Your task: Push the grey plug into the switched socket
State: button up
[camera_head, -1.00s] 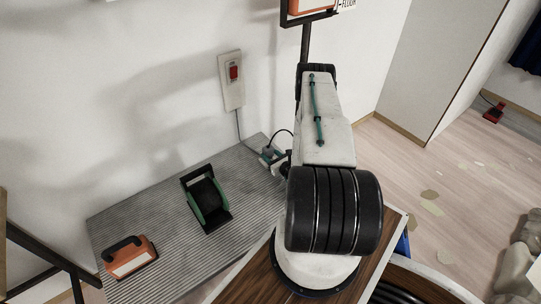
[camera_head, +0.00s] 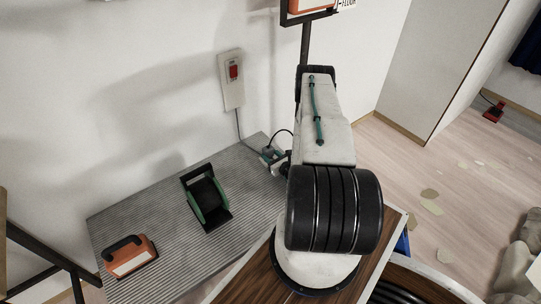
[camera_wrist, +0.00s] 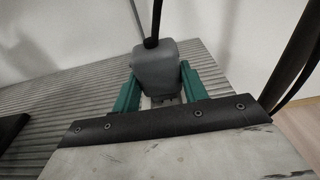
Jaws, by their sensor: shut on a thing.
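The grey plug (camera_wrist: 156,72) sits between the two green fingers of my gripper (camera_wrist: 160,88) in the wrist view, and the fingers are shut on it. A black cable rises from the plug's top. In the head view my gripper (camera_head: 272,156) is at the back right corner of the ribbed table, largely hidden by my arm. The switched socket (camera_head: 232,80) is a pale upright plate on the wall with a red switch (camera_head: 234,72). It is above and left of my gripper, apart from the plug. What lies under the plug is hard to tell.
The ribbed grey table (camera_head: 150,215) holds a green and black holder (camera_head: 206,199) and an orange and white device (camera_head: 130,257). A cord (camera_head: 239,125) hangs from the socket plate. A dark post (camera_head: 304,45) stands behind my arm. The table's left middle is clear.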

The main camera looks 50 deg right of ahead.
aim_at(271, 147)
jog(key=shift+f, duration=0.55)
jog(key=o, duration=1.5)
jog(key=shift+f, duration=0.1)
jog(key=shift+r, duration=3.5)
